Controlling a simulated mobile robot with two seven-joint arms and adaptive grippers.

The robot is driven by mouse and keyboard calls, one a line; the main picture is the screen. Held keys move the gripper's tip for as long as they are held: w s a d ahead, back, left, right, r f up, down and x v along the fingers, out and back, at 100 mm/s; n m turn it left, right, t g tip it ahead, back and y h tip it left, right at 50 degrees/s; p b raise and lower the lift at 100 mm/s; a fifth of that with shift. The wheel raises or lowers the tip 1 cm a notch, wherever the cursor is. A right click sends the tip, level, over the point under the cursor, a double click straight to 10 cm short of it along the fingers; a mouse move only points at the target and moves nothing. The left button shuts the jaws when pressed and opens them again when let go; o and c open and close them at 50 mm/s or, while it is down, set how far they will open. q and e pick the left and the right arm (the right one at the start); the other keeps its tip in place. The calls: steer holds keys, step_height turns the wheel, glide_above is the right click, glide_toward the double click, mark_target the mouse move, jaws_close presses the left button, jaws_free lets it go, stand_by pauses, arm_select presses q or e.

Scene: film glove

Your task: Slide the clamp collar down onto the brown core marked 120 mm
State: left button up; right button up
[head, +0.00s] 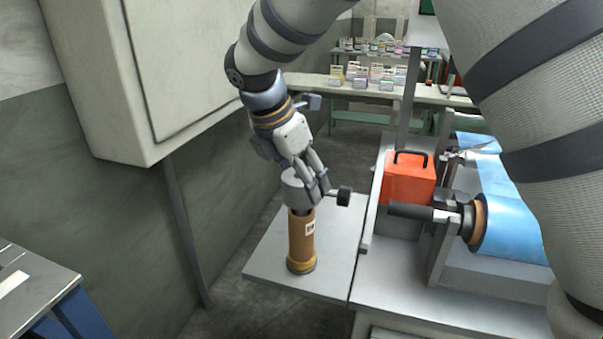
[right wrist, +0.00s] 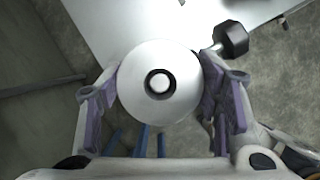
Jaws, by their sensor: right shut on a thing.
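My right gripper (head: 314,180) is shut on the pale clamp collar (head: 293,190), a thick ring with a black knob. In the right wrist view the collar (right wrist: 155,106) sits between the two purple-padded fingers. A pale round post end shows inside its dark bore. The brown core (head: 301,241) with a white label stands upright below the collar in the head view. A short dark section shows between collar and core, so the collar appears just above the core's top. The label is too small to read. My left gripper is not in view.
The core stands on a grey plate (head: 262,265). To the right are a red box (head: 408,180) with a black handle and a machine carrying a blue film roll (head: 515,235). A wall cabinet (head: 170,60) is at left. Shelves with small cartons stand behind.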

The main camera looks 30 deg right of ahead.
steer(key=shift+f, duration=1.2)
steer(key=o, duration=1.7)
steer(key=v, duration=1.2)
